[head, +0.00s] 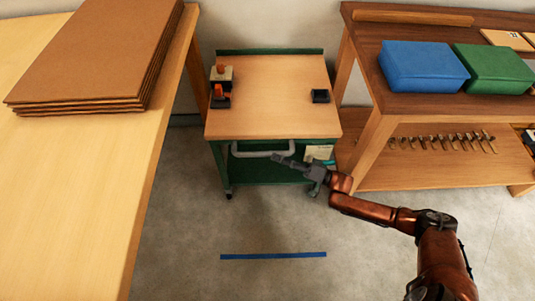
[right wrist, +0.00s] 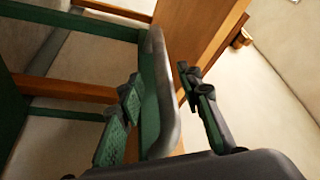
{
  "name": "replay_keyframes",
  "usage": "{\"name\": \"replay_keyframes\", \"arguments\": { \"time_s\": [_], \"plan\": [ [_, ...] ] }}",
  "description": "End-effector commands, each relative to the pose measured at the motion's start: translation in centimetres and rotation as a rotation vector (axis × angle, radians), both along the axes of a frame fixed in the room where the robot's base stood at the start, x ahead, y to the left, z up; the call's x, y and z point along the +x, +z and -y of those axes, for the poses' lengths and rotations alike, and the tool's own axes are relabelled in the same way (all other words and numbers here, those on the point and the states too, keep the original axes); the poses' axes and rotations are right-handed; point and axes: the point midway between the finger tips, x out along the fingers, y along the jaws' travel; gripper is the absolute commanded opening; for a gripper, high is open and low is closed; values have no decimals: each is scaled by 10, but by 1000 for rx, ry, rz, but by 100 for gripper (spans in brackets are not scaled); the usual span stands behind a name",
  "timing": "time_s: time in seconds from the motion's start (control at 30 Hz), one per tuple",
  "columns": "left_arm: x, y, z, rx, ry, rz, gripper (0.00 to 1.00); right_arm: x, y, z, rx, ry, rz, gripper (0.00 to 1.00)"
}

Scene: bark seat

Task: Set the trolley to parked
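The trolley (head: 272,110) is green with a pale wooden top and stands by the back wall, between two benches. Its grey handle (head: 250,154) runs along its front side. My right gripper (head: 280,158) is at the right end of the handle. In the right wrist view, its two fingers (right wrist: 163,95) are apart, with the handle bar (right wrist: 160,120) between them and a gap on the right side. Whether the left finger touches the bar I cannot tell. My left gripper is not in view. A blue strip (head: 273,255) lies on the floor in front of the trolley.
On the trolley top stand small black and orange items (head: 221,88) and a black box (head: 320,96). A bench with cardboard sheets (head: 95,50) is at left. A workbench with blue (head: 423,66) and green (head: 493,68) boxes is at right. The floor before the trolley is clear.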

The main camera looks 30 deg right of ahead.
Motion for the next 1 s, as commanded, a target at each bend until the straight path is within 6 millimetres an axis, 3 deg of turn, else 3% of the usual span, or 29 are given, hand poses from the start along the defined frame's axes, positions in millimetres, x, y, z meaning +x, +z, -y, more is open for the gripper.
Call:
{"name": "replay_keyframes", "arguments": {
  "time_s": [0.1, 0.33, 1.0],
  "plan": [
    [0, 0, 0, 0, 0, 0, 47, -19, -6, 16, -1, -2, -2, 33],
    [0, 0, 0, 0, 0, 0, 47, -41, -12, 35, -1, -2, 0, 33],
    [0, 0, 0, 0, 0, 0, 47, -46, -13, 38, 0, -1, 0, 33]
  ]
}}
